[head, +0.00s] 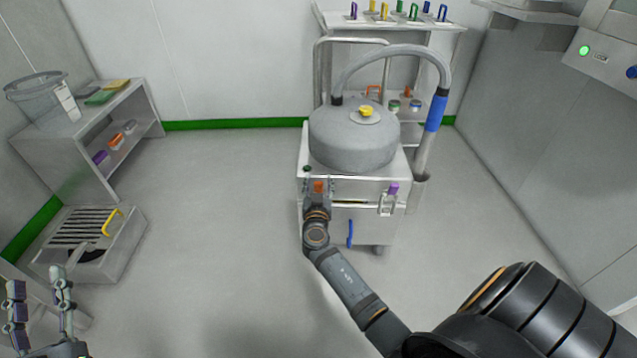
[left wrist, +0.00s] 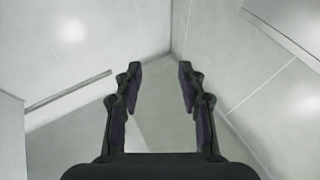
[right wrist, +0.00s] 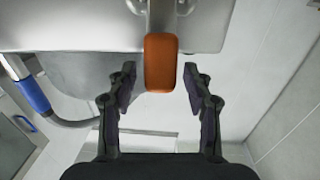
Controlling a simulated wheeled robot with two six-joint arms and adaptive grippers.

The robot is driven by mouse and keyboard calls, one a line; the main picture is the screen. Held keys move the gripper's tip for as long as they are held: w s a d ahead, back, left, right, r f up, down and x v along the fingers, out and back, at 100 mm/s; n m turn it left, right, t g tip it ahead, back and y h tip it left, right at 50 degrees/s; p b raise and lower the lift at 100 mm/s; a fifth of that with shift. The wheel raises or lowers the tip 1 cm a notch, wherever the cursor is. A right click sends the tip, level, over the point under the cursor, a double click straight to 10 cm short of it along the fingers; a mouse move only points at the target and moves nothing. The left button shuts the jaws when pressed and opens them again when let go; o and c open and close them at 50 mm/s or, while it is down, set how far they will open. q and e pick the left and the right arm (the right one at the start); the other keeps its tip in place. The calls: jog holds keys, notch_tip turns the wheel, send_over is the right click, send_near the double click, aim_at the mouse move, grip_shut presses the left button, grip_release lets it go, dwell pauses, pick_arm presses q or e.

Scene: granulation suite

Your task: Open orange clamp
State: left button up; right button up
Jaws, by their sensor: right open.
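The orange clamp (head: 318,186) is on the front left of the grey cabinet under the round vessel. In the right wrist view its orange handle (right wrist: 161,62) stands between the open fingers of my right gripper (right wrist: 160,85), with a gap to each finger. In the head view my right gripper (head: 318,190) is at the cabinet's front and partly covers the clamp. My left gripper (head: 40,290) is open and empty at the lower left of the head view, and it also shows open in the left wrist view (left wrist: 160,85).
A purple clamp (head: 392,188) sits on the cabinet's front right, and a blue handle (head: 350,233) is below. The grey vessel (head: 355,145) has a yellow knob (head: 366,111) and a hose with a blue sleeve (head: 436,113). A shelf (head: 140,95) stands left. The floor between is clear.

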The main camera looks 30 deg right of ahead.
grip_shut()
dwell(0.3)
